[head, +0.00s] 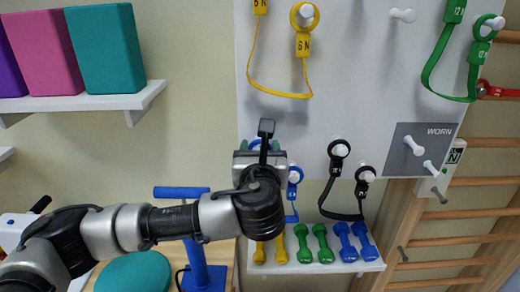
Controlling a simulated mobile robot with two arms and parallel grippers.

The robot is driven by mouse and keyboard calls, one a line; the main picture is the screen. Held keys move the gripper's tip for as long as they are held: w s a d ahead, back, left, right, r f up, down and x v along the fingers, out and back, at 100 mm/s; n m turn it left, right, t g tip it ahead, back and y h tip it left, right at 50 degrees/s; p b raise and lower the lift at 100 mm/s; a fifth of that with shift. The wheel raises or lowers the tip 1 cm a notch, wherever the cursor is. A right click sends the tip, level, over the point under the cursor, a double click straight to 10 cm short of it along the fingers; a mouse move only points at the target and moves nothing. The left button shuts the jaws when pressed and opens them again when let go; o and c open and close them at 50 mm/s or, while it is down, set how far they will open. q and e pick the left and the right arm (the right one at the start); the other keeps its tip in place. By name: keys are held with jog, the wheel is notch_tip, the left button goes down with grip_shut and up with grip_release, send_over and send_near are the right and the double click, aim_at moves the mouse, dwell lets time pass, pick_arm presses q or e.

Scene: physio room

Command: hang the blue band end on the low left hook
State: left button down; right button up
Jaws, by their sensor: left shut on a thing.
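The blue band (292,217) hangs on the white board, with one looped end around a white peg (295,175). Its strap drops below that peg and passes out of sight behind my left arm. My left gripper (259,147) is in front of the board, just left of that peg. My right gripper is not in view.
A black band (333,192) hangs on two pegs to the right. Yellow (277,94) and green (435,85) bands hang above. Below is a shelf (320,267) with several dumbbells. A grey "WORN" panel (403,165) with pegs is right. Wooden wall bars (470,210) stand at far right.

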pick_arm(q)
jog(key=shift+r, duration=0.2)
jog(key=shift+r+p, duration=0.3)
jog(key=shift+p, duration=0.2)
dwell(0.4)
jog(key=shift+s+p, duration=0.4)
jog(key=shift+s, duration=1.95)
jog(key=shift+s, duration=1.4)
